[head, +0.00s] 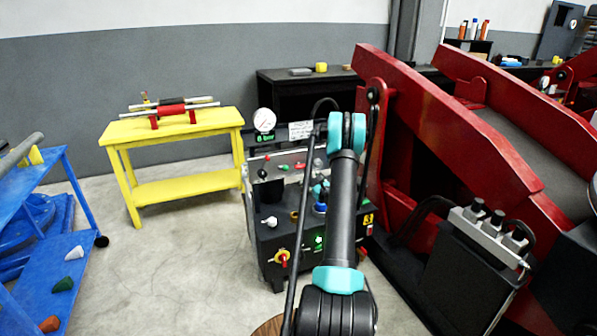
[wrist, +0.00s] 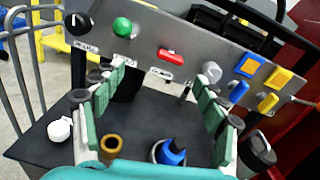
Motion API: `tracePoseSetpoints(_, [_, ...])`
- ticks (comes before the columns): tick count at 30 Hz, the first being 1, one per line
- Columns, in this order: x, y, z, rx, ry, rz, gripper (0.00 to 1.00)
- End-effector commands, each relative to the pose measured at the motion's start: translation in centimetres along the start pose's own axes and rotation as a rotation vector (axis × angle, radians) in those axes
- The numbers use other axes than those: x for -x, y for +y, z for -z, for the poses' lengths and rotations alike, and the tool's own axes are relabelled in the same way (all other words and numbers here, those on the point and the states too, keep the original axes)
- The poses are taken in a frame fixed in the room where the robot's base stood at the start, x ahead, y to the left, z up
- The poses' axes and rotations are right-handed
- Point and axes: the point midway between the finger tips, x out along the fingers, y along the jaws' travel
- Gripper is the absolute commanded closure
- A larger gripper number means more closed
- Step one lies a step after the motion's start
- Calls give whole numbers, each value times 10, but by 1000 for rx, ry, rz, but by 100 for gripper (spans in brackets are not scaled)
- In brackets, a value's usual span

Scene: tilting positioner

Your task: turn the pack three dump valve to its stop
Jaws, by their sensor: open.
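The dark pack (head: 285,240) stands in the middle of the head view with a yellow label marked 3 (head: 368,219) on its front right. A tilted grey panel at its back carries a red lever (wrist: 171,56), a green knob (wrist: 122,27) and a grey knob (wrist: 211,72). A blue knob (wrist: 173,152) and a brass fitting (wrist: 110,146) stand on its top. I cannot tell which control is the dump valve. My gripper (wrist: 162,85) is open and empty above the pack's top, facing the panel. In the head view my arm mostly hides it.
A pressure gauge (head: 264,120) rises at the pack's back left. The red tilting frame (head: 450,130) stands close on the right. A yellow table (head: 175,130) is at the back left, with open floor between.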

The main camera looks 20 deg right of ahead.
Motion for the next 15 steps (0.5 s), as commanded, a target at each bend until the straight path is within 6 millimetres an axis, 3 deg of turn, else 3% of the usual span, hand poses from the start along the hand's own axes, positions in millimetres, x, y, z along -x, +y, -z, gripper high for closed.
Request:
tracePoseSetpoints(3, [2,-17,18,-90,-24,38,28])
tracePoseSetpoints(8, [0,-25,25,-137,-37,56,28])
tracePoseSetpoints(15, [-30,-26,24,-136,-37,54,28])
